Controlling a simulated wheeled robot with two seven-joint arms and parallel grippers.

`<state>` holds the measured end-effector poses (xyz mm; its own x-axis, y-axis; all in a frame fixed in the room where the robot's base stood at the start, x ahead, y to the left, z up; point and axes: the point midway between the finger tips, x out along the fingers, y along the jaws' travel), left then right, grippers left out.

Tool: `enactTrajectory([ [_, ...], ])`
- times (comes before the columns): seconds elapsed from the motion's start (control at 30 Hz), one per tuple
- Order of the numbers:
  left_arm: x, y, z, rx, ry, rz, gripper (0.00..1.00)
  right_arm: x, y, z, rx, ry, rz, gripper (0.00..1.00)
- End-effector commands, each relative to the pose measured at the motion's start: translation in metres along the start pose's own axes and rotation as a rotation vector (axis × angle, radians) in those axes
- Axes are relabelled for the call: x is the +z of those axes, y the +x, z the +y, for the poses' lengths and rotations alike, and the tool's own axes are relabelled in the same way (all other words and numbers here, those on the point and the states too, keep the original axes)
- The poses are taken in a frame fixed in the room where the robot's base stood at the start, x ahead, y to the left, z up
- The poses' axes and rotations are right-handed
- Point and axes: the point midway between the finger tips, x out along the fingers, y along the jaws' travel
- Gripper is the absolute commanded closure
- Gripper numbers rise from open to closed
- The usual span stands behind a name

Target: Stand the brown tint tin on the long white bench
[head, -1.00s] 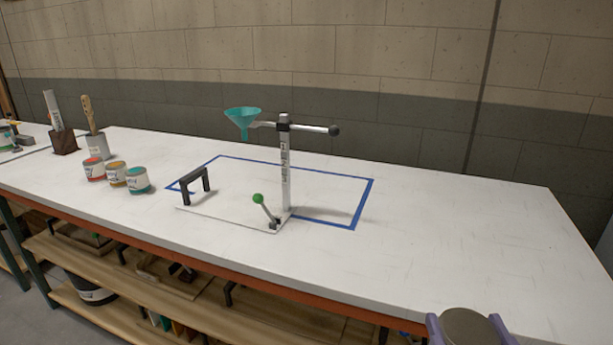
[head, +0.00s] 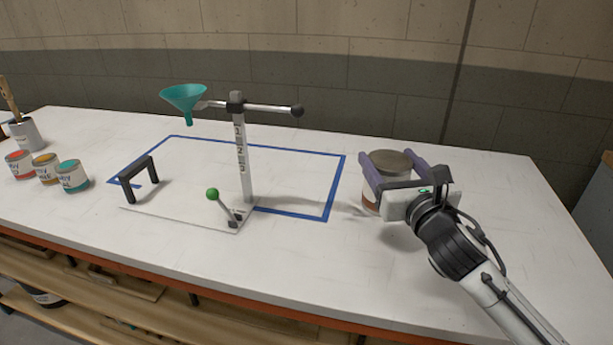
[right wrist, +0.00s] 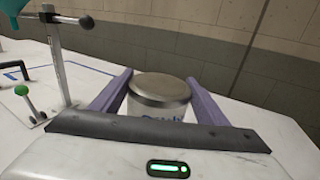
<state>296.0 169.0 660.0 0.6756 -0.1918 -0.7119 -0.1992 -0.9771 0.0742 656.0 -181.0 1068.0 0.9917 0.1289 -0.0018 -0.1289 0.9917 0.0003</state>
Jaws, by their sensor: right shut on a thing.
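The tin with a grey lid and a brown band (head: 391,166) is upright over the right part of the long white bench (head: 300,248). My right gripper (head: 390,157) is shut on it, with one purple finger on each side. The right wrist view shows the tin (right wrist: 160,92) between the fingers, its label partly hidden by the gripper. The tin's base is partly hidden, and I cannot tell whether it touches the bench top. My left gripper is not in view.
A stand with a teal funnel (head: 184,98) and a green-knobbed lever (head: 213,194) stands left of the tin, by a blue tape outline (head: 335,188). Three small tins (head: 46,170) stand at the far left. Bench space right of the tin is clear.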

Motion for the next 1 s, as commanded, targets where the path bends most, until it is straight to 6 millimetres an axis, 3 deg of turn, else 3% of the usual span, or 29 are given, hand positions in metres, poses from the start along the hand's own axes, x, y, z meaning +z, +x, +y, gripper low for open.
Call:
enactTrajectory([
  [0.07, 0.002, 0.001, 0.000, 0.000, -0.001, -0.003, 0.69, -0.004, 0.000, 0.000, 0.000, 0.002, -0.002, 0.82],
  [0.3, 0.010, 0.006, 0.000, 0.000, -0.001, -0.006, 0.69, -0.048, -0.001, 0.001, 0.001, 0.004, 0.000, 0.82],
  [0.7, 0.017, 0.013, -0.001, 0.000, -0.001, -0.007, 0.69, -0.094, 0.000, 0.001, 0.000, 0.003, -0.003, 0.82],
  [1.0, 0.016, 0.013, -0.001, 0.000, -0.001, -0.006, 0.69, -0.098, 0.000, 0.000, 0.001, -0.001, -0.006, 0.82],
])
